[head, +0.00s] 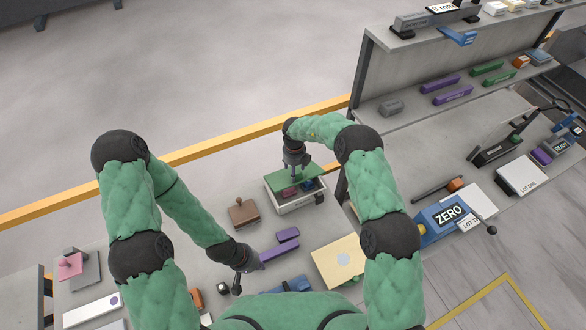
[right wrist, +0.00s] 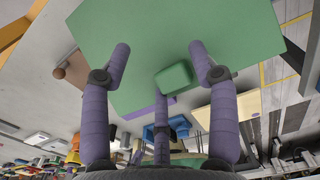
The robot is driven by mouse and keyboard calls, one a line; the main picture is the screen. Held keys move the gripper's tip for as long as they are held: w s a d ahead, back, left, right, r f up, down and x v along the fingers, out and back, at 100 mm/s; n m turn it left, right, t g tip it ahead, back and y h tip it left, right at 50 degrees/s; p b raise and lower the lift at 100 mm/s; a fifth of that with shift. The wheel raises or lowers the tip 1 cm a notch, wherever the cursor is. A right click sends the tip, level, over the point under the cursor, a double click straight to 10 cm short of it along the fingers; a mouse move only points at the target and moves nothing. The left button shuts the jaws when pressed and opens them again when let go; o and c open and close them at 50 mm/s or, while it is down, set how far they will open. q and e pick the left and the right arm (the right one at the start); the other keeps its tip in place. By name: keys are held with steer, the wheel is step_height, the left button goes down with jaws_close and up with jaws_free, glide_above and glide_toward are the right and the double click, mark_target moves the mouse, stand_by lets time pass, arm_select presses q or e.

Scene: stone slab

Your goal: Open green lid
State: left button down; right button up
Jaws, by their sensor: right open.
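The green lid (head: 311,174) is a flat panel over the back part of a pale box (head: 299,204). Pinkish and blue items show in the box in front of the lid. I cannot tell whether the lid is raised or resting. In the right wrist view the lid (right wrist: 235,30) fills much of the picture, with a green block-like handle (right wrist: 173,77) on it. My right gripper (head: 294,174) is above the lid, its purple fingers spread around the handle and apart from it. My left gripper (head: 248,277) is low over the table with its fingers apart, beside a purple block (head: 280,252).
A brown stamp-like object (head: 243,213) lies left of the box. A cream board (head: 340,261) lies in front of it. A blue ZERO unit (head: 448,217) stands to the right. A raised shelf (head: 400,78) at the back right holds several coloured blocks.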

steer(key=shift+d+r, duration=0.1)
steer(key=shift+d, duration=0.2)
steer(key=shift+w, duration=0.1)
steer(key=shift+r, duration=0.3)
step_height(320, 180, up, 11)
steer(key=shift+a, duration=0.25)
steer(key=shift+a, duration=0.1)
steer(key=shift+c, duration=0.3)
